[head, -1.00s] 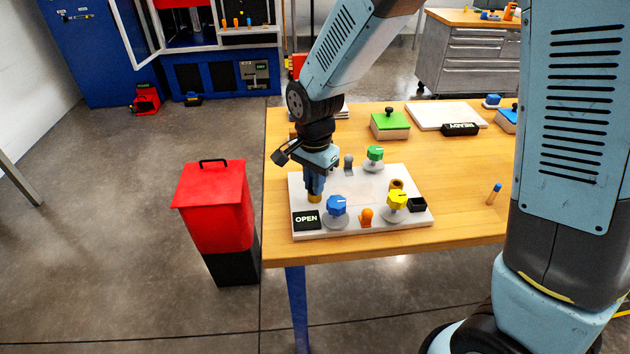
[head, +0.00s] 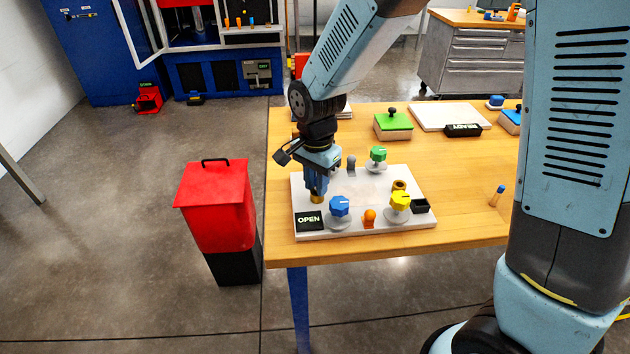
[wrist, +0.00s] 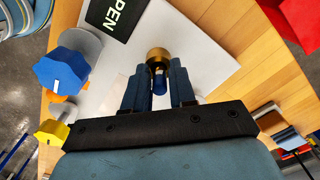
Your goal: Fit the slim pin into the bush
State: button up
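My gripper (head: 316,192) points down at the left end of the pale board, over a brass-coloured bush (head: 317,199). In the wrist view the two fingers (wrist: 159,78) are close together, shut on a slim blue pin (wrist: 159,84). The pin's far end points at the bush (wrist: 158,55). The fingers hide where pin and bush meet, so I cannot tell how far the pin is inside. A second brass-coloured ring (head: 399,186) sits at the board's right side. Another pin, blue above and orange below (head: 496,196), leans on the table to the right.
The board (head: 365,229) carries a blue knob (head: 339,206), a yellow knob (head: 400,201), a green knob (head: 378,154), an orange part (head: 369,216) and an OPEN sign (head: 309,220). A red bin (head: 215,200) stands left of the table. Clear wood lies right of the board.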

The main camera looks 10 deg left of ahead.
notch_tip(320, 180, up, 12)
dwell(0.4)
jog(key=shift+d+r, duration=0.1)
jog(key=s+d+r+n+t, duration=0.1)
jog(key=d+r, duration=0.2)
jog(key=d, duration=0.3)
jog(key=d+r+n+t+y, duration=0.1)
jog(key=d+r, duration=0.2)
jog(key=d, duration=0.3)
jog(key=s+d+r+n+t, duration=0.1)
jog(key=d+r, duration=0.2)
jog(key=d, duration=0.4)
jog(key=s+d+r+n+t+h, duration=0.1)
jog(key=s+d+r+n+t, duration=0.1)
jog(key=s+d, duration=0.6)
jog(key=d+n, duration=0.1)
jog(key=d, duration=0.2)
jog(key=shift+s+d+r+t, duration=0.3)
jog(key=shift+s+d+r, duration=0.05)
jog(key=shift+s+r, duration=0.05)
